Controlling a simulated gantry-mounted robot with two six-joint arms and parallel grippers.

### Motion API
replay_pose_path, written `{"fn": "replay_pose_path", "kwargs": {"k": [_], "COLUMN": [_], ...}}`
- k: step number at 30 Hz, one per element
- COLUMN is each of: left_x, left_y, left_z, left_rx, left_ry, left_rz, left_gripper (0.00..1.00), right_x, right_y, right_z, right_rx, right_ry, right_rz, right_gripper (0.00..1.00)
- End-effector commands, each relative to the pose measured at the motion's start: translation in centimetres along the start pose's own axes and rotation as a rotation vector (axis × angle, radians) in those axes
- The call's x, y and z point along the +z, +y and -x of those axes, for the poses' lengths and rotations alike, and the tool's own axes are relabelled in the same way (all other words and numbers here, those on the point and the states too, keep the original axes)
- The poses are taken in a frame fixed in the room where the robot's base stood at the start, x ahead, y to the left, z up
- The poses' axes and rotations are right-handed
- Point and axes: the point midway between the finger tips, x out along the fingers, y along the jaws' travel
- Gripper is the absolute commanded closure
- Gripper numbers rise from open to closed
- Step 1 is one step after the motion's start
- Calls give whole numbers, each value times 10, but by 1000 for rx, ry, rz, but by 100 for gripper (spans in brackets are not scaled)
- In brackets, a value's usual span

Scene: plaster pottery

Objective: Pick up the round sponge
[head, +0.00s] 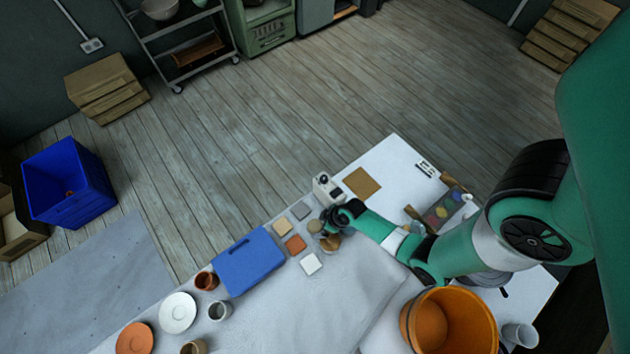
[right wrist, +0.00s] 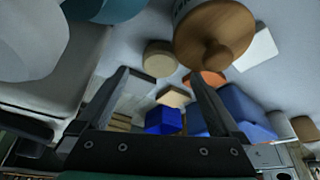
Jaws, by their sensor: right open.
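The round sponge, a small beige disc (head: 314,226), lies on the white table at the left edge of my right gripper. It also shows in the right wrist view (right wrist: 160,58), just beyond the fingertips and roughly between them, apart from both. My right gripper (right wrist: 159,74) is open and empty. In the head view my right gripper (head: 327,228) is low over the table, and its wrist partly hides the fingers. My left gripper is in neither view.
A round wooden piece with a knob (right wrist: 214,40) is close beside the sponge. A white device (head: 326,187) stands behind. An orange bucket (head: 450,322) is at front right.

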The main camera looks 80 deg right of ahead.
Motion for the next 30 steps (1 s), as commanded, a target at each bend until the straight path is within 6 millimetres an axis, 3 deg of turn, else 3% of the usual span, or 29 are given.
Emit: {"fn": "replay_pose_path", "kwargs": {"k": [1,6,15,30], "left_x": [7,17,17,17], "left_y": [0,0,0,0], "left_z": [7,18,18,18], "left_rx": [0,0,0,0], "left_ry": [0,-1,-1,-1], "left_rz": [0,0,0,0], "left_gripper": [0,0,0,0], "right_x": [2,2,0,0], "right_y": [0,0,0,0], "right_z": [-14,-44,-48,-47], "right_rx": [-1,-1,0,0], "right_ry": [-1,0,0,0], "right_rz": [1,0,0,0], "right_gripper": [0,0,0,90]}}
